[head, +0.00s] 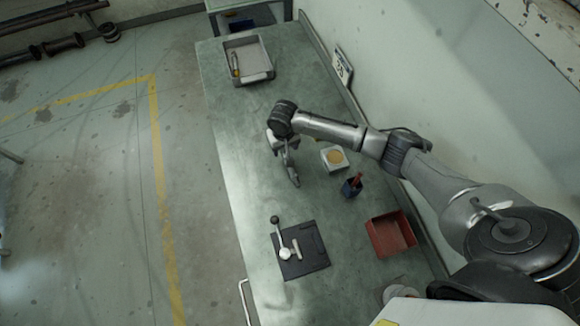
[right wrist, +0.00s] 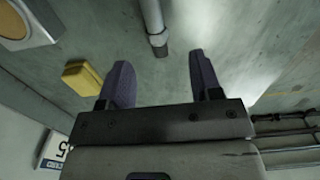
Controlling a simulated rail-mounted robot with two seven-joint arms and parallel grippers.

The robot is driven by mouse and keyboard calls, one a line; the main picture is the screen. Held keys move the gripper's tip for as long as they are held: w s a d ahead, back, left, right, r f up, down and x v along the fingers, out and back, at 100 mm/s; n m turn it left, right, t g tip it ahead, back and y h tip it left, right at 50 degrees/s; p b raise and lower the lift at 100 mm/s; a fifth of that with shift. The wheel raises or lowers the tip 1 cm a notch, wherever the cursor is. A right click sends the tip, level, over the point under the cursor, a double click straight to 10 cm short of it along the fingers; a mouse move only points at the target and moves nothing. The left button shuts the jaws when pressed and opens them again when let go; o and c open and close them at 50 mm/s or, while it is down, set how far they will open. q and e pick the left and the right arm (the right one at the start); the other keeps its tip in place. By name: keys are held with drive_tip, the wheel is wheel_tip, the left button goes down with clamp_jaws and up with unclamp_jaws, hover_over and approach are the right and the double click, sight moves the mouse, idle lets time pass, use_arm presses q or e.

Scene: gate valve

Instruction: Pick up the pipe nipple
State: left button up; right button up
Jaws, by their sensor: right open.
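A grey metal pipe piece (head: 292,175), seemingly the pipe nipple, lies on the green bench just in front of my right gripper. In the right wrist view the grey pipe (right wrist: 154,20) runs in from the top edge, and its darker end lies just beyond the gap between the fingers. My right gripper (head: 278,146) is low over the bench. Its two dark fingers (right wrist: 160,72) are spread apart with nothing between them. I cannot tell its exact height above the bench. My left gripper is out of view.
A grey tray (head: 264,77) stands at the far end. A yellow block (right wrist: 82,77) is near the fingers.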

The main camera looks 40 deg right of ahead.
drive_tip(key=shift+s+d+f, duration=0.1)
drive_tip(key=shift+f, duration=1.45)
drive_tip(key=shift+s+d+f, duration=0.1)
drive_tip(key=shift+f, duration=1.45)
drive_tip(key=shift+c, duration=0.2)
drive_tip(key=c, duration=1)
drive_tip(key=shift+o, duration=0.2)
drive_tip(key=shift+r, duration=0.1)
